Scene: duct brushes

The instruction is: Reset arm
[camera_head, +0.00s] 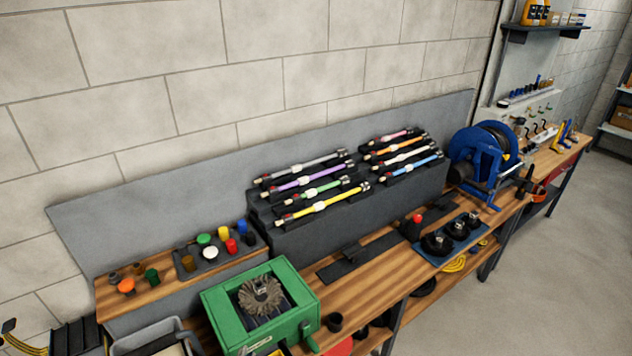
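Neither of my grippers shows in the head view, and no arm of mine can be made out. The wooden workbench (345,251) runs from the lower left to the upper right along a block wall. A dark stepped rack (345,228) on it holds several coloured rods in two groups. A green box (222,323) with a round bristled brush (260,294) in its open top stands at the front edge of the bench.
Coloured caps sit in a dark tray (216,256) at the left. A blue reel (482,160) stands beyond the rack. Black round parts lie on a blue mat (431,259). A grey bin (148,335) is at the bottom left. The floor (540,270) at the right is clear.

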